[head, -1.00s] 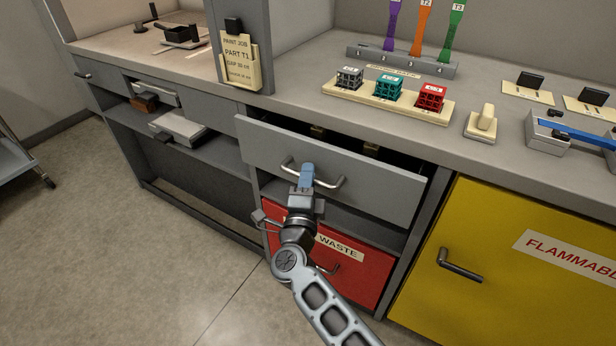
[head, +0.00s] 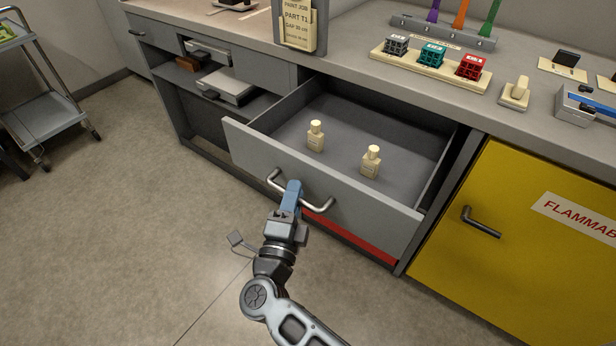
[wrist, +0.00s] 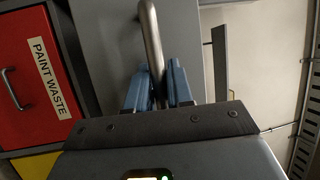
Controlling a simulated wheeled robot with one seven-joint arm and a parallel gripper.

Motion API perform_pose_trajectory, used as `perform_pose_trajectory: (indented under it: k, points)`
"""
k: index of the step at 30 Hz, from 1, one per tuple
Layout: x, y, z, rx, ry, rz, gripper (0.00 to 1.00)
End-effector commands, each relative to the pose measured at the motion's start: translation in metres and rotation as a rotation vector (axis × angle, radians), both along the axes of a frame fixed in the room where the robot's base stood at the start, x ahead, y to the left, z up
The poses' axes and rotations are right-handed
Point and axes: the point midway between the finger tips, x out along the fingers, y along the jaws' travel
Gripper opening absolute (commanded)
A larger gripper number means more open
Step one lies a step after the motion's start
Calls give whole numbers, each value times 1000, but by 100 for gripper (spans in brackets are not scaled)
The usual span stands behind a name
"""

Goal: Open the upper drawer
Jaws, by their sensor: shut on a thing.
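The upper drawer (head: 310,186) is grey and stands well out from the bench, its inside open to view in the head view. Two small cream bottles, one left (head: 316,137) and one right (head: 371,162), stand upright in it. Its bar handle (head: 318,207) is on the front panel; the handle also shows in the wrist view (wrist: 150,35). My gripper (head: 292,192) is at the handle's middle. In the wrist view its blue fingers (wrist: 158,88) sit on both sides of the bar, shut on it.
A red paint waste drawer (wrist: 32,75) lies below the open drawer. A yellow flammables cabinet (head: 510,235) stands to the right. A cart (head: 45,105) is at the far left. The floor (head: 140,230) left of my arm is clear.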

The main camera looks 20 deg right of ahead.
Motion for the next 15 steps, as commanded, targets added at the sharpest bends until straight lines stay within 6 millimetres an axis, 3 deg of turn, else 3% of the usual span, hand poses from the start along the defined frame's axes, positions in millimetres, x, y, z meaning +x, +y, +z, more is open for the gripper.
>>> perform_pose_trajectory:
  k: [6,15]
  points:
    - [-12,15,-1,-1,2,1,0]
    - [-14,18,-2,0,2,-1,0]
